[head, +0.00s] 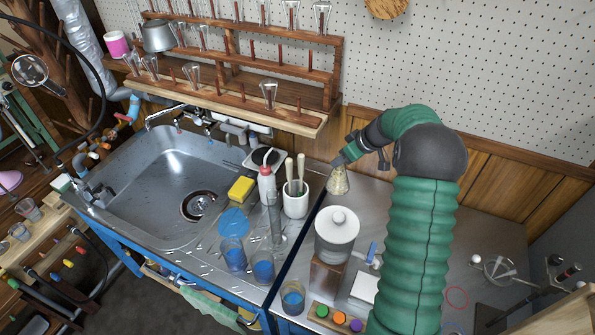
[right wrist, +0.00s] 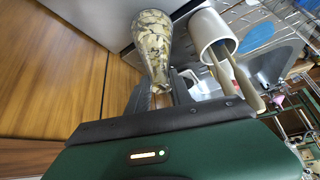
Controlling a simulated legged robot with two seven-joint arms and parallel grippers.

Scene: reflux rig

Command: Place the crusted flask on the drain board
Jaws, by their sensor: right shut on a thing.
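The crusted flask (head: 338,181) is a small conical glass with a patchy tan and dark crust. My right gripper (head: 345,159) is shut on its neck, over the steel counter to the right of the sink. In the right wrist view the flask (right wrist: 152,42) shows its crusted body beyond the fingers (right wrist: 160,92). I cannot tell whether its base touches the counter. The drain board (head: 207,258) is the ridged steel strip beside the sink basin, left of the flask. My left gripper is not in view.
On or by the drain board stand a white pot with wooden-handled tools (head: 296,201), a wash bottle (head: 267,186), a yellow sponge (head: 241,189) and blue-filled beakers (head: 234,256). A wooden glassware rack (head: 250,108) hangs above.

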